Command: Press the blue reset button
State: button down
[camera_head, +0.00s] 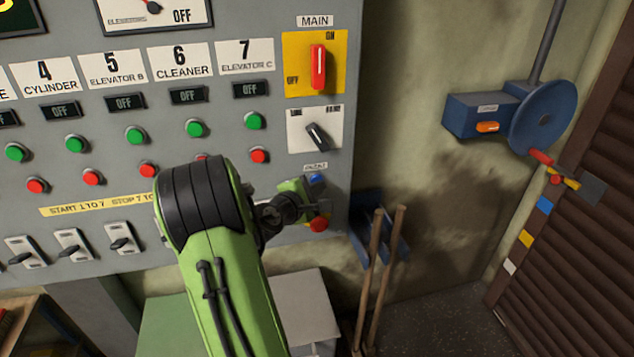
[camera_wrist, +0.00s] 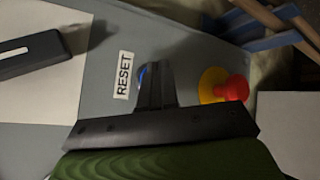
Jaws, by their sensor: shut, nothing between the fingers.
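The blue reset button (camera_head: 316,179) is on the grey control panel at the lower right, just under a small white label. In the wrist view the blue button (camera_wrist: 141,77) shows beside the RESET label (camera_wrist: 123,75), partly hidden behind my fingers. My gripper (camera_wrist: 157,70) is shut and empty, with its fingertips at the button's edge in the picture. Whether they touch it I cannot tell. In the head view my gripper (camera_head: 312,194) is at the panel by the button, partly hidden by my wrist.
A red emergency-type button on a yellow base (camera_wrist: 232,88) is close beside my fingers. Above the reset button are a black selector switch (camera_head: 318,136) and the red MAIN switch (camera_head: 318,66). Wooden handles (camera_head: 380,270) stand right of the panel. A blue wheel unit (camera_head: 543,118) is on the wall.

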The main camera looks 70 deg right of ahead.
jog(key=shift+s+a, duration=0.2)
jog(key=shift+a, duration=0.25)
jog(key=s+a, duration=0.1)
jog(key=a+b, duration=0.1)
jog(key=a, duration=0.1)
jog(key=s+a+b, duration=0.1)
jog(key=shift+s+a, duration=0.15)
jog(key=shift+s, duration=0.15)
dwell(0.8)
jog(key=w+a+m+t+y+p, duration=0.1)
jog(key=w+a+m+t+y, duration=0.25)
jog(key=w+a, duration=0.5)
jog(key=w+a+m+t+y, duration=0.2)
jog(key=w+a+t+y, duration=0.25)
jog(key=a, duration=0.65)
jog(key=s+a+r+n+y, duration=0.1)
jog(key=s+a+y, duration=0.1)
jog(key=a, duration=0.9)
jog(key=s+a+r+n+t+y+p, duration=0.1)
jog(key=a+y, duration=0.4)
jog(key=a, duration=0.7)
jog(key=shift+s+a+r, duration=0.25)
jog(key=shift+s+r, duration=0.15)
jog(key=shift+s, duration=0.45)
